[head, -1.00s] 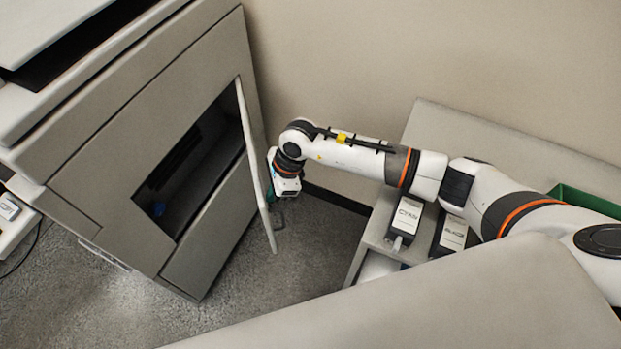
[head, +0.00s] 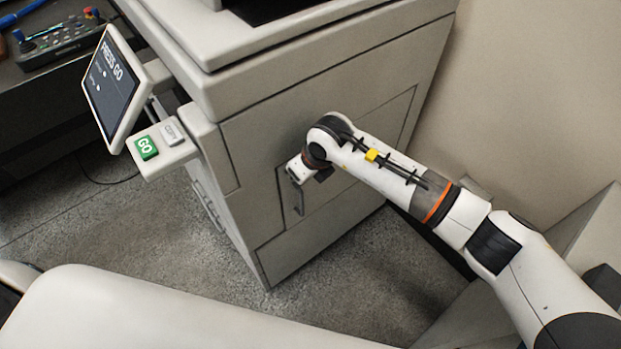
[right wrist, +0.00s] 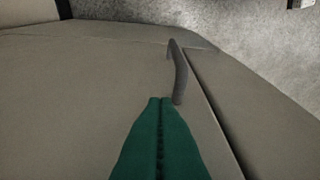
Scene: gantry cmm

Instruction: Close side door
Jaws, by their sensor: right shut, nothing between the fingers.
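The side door (head: 352,188) is a grey panel in the side of the large grey machine (head: 292,252). In the head view it lies in its opening and looks flush, or nearly so. Its dark handle (head: 299,197) is near the left edge, just below my right gripper, and also shows in the right wrist view (right wrist: 179,72). There, the door face (right wrist: 75,100) fills the left, with a thin dark seam to the right of the handle. My right gripper (right wrist: 161,100) has its green fingers shut and empty, close to the door beside the handle; contact is unclear. My left gripper is not in view.
A screen reading PRESS GO (head: 114,84) and a shelf with a green GO button (head: 146,148) stick out from the machine's left. A control box (head: 55,45) sits on a dark desk at upper left. The carpet in front is clear.

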